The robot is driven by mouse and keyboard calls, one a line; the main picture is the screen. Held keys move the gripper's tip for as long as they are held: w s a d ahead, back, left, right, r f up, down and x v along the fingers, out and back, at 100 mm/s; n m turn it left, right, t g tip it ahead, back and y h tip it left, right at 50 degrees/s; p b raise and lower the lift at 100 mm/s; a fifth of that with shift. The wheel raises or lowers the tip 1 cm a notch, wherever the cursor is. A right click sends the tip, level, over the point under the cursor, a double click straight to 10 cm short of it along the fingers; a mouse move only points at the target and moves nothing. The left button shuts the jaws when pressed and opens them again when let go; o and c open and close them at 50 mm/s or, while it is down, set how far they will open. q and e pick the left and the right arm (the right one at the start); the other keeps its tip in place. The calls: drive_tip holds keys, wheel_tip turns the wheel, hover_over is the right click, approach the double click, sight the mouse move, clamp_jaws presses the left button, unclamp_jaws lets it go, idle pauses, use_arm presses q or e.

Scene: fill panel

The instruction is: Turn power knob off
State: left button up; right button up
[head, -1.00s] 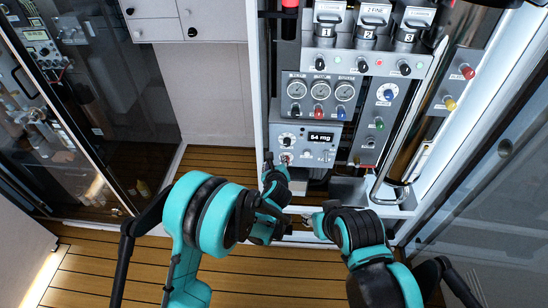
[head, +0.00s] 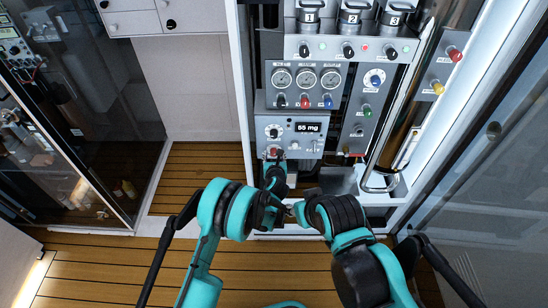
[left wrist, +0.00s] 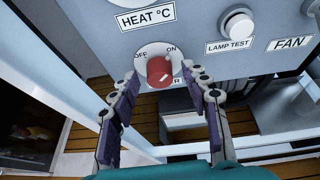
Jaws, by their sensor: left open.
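The red power knob (left wrist: 160,71) sits on the grey panel, on a round plate with OFF at its left and ON at its upper right. I cannot tell surely which word its pale mark points to. The knob also shows in the head view (head: 273,152). My left gripper (left wrist: 163,82) is open, its two purple-padded fingers on either side of the knob and slightly below it, with gaps on both sides. In the head view it is just below the knob (head: 274,166). My right gripper (head: 291,210) is low in front of the panel; its jaws are unclear.
Beside the knob are a lamp test button (left wrist: 237,24) and HEAT and FAN labels. Wooden floor lies below.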

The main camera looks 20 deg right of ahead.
use_arm(q)
drive_tip(key=shift+c, duration=0.4)
clamp_jaws()
drive_tip(key=n+h, duration=0.1)
drive_tip(key=n, duration=0.1)
drive_tip(key=shift+w+a+n+h, duration=0.1)
drive_tip(key=shift+a+n+h, duration=0.1)
drive_tip(key=shift+n+h, duration=0.2)
drive_tip(key=n+h, duration=0.2)
drive_tip(key=n, duration=0.1)
drive_tip(key=shift+a+g, duration=0.15)
drive_tip(key=shift+g, duration=0.15)
drive_tip(key=n+h, duration=0.1)
drive_tip(key=n, duration=0.1)
drive_tip(key=n+h, duration=0.1)
drive_tip(key=n, duration=0.1)
drive_tip(key=shift+a+f+h, duration=0.1)
drive_tip(key=shift+f+h, duration=0.15)
drive_tip(key=shift+h, duration=0.05)
drive_tip(key=shift+f+n+t+h, duration=0.1)
drive_tip(key=shift+n+t+h, duration=0.55)
drive_tip(key=shift+n, duration=0.95)
